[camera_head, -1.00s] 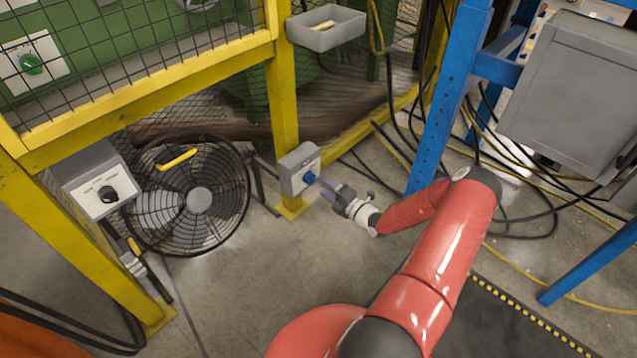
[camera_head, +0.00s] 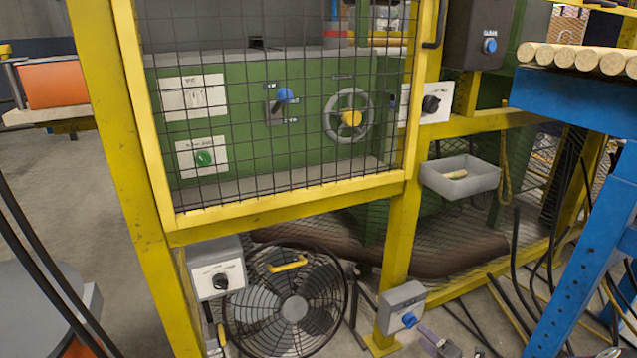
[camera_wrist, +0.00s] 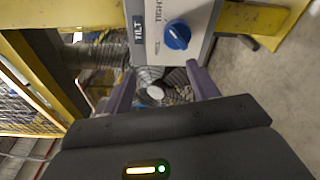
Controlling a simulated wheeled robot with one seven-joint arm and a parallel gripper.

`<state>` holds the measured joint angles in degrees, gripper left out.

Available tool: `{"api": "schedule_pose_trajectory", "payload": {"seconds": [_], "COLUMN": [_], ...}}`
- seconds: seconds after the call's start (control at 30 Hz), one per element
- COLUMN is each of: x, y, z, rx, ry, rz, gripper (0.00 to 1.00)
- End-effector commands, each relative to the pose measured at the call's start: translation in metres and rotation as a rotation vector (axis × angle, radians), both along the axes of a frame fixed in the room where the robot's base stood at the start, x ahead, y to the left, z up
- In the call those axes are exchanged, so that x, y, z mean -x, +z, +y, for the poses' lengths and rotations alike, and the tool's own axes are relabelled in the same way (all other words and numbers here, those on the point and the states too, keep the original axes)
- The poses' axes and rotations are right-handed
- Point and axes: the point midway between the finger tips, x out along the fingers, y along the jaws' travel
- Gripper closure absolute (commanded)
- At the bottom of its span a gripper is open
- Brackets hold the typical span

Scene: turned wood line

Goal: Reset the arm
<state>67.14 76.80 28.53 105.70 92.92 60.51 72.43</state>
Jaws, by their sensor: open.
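My gripper (camera_head: 430,337) is at the bottom of the head view, just right of and below a grey box (camera_head: 400,299) with a blue knob (camera_head: 409,320). Only its front end shows there; most of my arm is out of the picture. In the wrist view my gripper (camera_wrist: 160,72) has its two purple fingers spread apart with nothing held between them. The blue knob (camera_wrist: 177,35) lies beyond the fingertips, on a face with lettering that reads TILT and part of another word. The fingers look clear of the knob.
A yellow post (camera_head: 402,235) carries the box. A black fan (camera_head: 290,309) and a grey box with a black knob (camera_head: 217,270) stand left. A grey bin (camera_head: 462,180) hangs above. A blue frame (camera_head: 585,265) and black cables are at right.

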Motion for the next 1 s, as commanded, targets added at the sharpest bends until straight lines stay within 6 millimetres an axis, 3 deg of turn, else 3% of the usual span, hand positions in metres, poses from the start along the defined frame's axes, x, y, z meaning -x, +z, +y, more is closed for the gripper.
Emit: {"api": "schedule_pose_trajectory", "payload": {"seconds": [0.03, 0.23, 0.5, 0.7, 1.0], "x": [-0.003, 0.011, 0.057, 0.103, 0.177], "y": [0.021, 0.089, 0.169, 0.223, 0.299], "z": [0.015, 0.081, 0.15, 0.183, 0.205], "rx": [0.098, 0.544, 1.095, 1.457, 1.94], "ry": [0.082, 0.466, 0.966, 1.311, 1.774], "rz": [-0.029, -0.194, -0.504, -0.783, -1.255], "gripper": [0.41, 0.41, 0.41, 0.41, 0.41]}}
